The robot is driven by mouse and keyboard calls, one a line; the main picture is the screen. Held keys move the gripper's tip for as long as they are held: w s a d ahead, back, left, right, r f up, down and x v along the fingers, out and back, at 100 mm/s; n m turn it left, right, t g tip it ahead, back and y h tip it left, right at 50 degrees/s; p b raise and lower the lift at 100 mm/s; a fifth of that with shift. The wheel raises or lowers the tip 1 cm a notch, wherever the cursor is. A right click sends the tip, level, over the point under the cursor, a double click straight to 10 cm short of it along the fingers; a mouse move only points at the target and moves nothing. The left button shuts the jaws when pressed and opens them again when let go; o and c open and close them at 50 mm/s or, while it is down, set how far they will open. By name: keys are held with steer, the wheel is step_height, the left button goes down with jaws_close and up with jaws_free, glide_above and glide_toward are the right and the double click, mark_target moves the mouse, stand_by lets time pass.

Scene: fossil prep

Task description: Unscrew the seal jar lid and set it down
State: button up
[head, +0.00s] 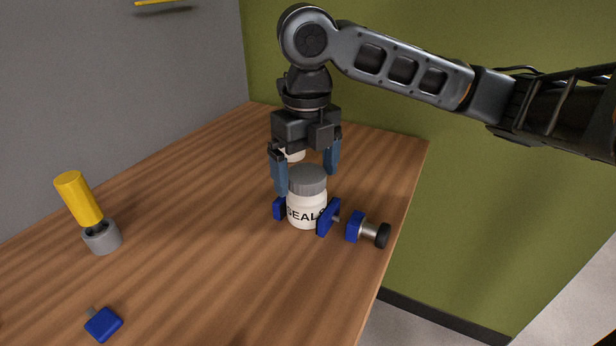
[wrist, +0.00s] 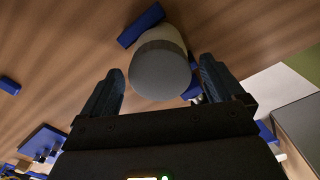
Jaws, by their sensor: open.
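The seal jar (head: 306,213) is white with dark lettering and stands upright between the blue jaws of a small vise (head: 328,217). Its grey lid (head: 307,180) is on top of the jar. My gripper (head: 307,182) is open with its blue fingers pointing down, above and around the level of the lid. In the wrist view the grey lid (wrist: 160,72) shows just beyond the fingertips of my gripper (wrist: 160,75), roughly centred between them. Nothing is held. I cannot tell whether a finger touches the lid.
A yellow-handled tool (head: 79,198) stands in a grey round holder (head: 102,238) at the left. A blue block (head: 104,324) lies near the front. A white object (head: 292,154) is partly hidden behind my gripper. The wooden table's (head: 215,240) middle is clear; its right edge is near the vise.

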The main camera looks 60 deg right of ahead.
mark_target(307, 173)
steer(key=shift+r, duration=0.1)
steer(key=shift+r+p, duration=1.3)
steer(key=shift+r, duration=0.4)
steer(key=shift+f, duration=0.1)
